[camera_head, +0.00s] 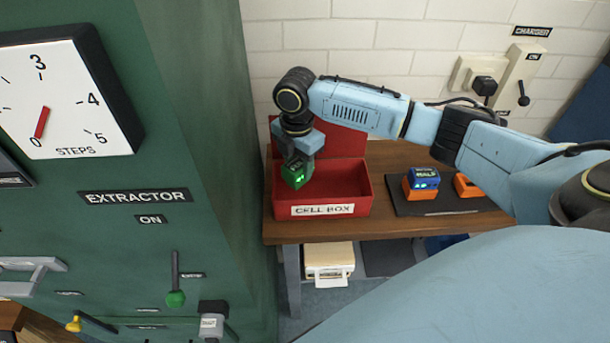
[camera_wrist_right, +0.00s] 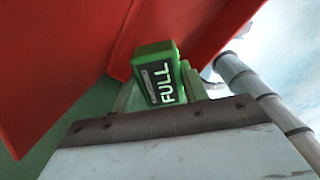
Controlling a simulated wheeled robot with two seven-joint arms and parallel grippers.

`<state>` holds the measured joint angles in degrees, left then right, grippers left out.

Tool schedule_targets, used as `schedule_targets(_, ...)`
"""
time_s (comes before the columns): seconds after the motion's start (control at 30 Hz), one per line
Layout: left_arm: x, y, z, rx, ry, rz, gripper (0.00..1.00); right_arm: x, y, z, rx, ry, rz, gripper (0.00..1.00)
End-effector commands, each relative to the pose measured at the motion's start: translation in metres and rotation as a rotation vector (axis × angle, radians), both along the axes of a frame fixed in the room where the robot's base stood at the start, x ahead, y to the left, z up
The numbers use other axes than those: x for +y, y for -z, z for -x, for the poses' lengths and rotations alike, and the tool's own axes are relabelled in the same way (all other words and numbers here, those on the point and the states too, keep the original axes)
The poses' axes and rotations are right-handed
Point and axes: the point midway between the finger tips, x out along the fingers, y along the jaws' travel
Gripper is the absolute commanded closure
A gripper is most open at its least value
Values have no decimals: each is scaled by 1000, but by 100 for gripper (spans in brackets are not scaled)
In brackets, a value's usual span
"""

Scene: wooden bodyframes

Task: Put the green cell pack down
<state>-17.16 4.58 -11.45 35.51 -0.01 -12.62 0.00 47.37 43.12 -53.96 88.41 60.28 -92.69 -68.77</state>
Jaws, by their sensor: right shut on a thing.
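The green cell pack (camera_head: 296,176) is in my right gripper (camera_head: 299,163), over the left part of the open red box labelled "CELL BOX" (camera_head: 360,192). In the right wrist view the green cell pack (camera_wrist_right: 158,72) shows a "FULL" label between the fingers of my right gripper (camera_wrist_right: 155,95), with red box walls (camera_wrist_right: 60,60) close by. I cannot tell whether the pack touches the box floor. My left gripper is not in view.
The box stands on a wooden table (camera_head: 400,222) next to the green extractor cabinet (camera_head: 200,120). A blue pack (camera_head: 424,177) sits in an orange holder on a dark tray (camera_head: 437,208) to the right. A second orange holder (camera_head: 466,186) looks empty. A charger (camera_head: 515,75) is on the wall.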

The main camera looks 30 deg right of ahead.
Motion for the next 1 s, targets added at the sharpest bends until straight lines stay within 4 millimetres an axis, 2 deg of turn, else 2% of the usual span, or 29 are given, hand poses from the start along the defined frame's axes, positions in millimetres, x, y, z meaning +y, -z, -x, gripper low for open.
schedule_targets(0.1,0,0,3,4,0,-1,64,0,19,0,0,1,0,84)
schedule_targets(0.33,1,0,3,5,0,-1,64,1,38,0,-1,2,0,84)
schedule_targets(0.5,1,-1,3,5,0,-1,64,1,62,0,0,2,0,84)
schedule_targets(0.9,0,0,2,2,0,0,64,1,69,-1,-3,2,-1,84)
schedule_targets(0.93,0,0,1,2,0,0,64,0,69,0,-2,2,1,54)
schedule_targets(1.0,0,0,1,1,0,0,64,0,69,0,-2,2,1,45)
